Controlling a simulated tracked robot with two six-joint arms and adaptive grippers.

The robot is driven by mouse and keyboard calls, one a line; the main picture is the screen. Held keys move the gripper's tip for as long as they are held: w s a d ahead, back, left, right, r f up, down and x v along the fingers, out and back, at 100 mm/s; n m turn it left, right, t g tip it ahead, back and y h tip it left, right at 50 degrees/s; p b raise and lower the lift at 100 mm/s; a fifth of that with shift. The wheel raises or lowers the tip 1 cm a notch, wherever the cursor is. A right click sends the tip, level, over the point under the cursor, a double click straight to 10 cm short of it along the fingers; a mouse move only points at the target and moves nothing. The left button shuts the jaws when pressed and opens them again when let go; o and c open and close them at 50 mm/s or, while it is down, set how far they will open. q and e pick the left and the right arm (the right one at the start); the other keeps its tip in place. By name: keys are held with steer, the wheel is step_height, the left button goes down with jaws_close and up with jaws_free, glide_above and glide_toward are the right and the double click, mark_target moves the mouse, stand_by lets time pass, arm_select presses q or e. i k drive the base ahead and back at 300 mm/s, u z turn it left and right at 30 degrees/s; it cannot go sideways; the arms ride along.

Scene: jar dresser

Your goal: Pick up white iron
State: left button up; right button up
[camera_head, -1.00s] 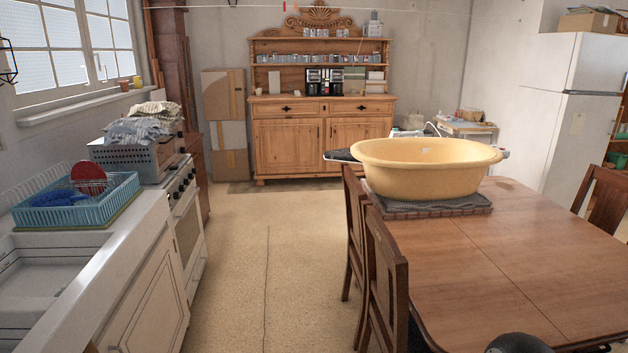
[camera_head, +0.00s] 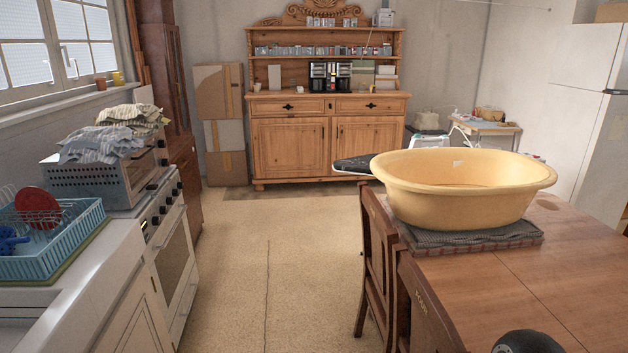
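A white object (camera_head: 430,141) that may be the white iron shows just behind the yellow tub (camera_head: 465,190), near an ironing board (camera_head: 362,165). The tub hides its lower part, so I cannot make out its full shape or exactly what it rests on. The ironing board's dark pointed end sticks out left of the tub. Neither of my grippers is in view. A dark rounded part, possibly of my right arm, shows at the bottom edge on the right.
The wooden table (camera_head: 540,270) with the tub fills the right side. A chair (camera_head: 380,250) stands at its left edge. The stove (camera_head: 165,235) and counter line the left. Open floor (camera_head: 245,250) runs between them to the wooden dresser (camera_head: 290,145).

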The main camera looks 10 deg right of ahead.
mark_target(444, 143)
steer(key=i, duration=8.05)
steer(key=z, duration=2.1)
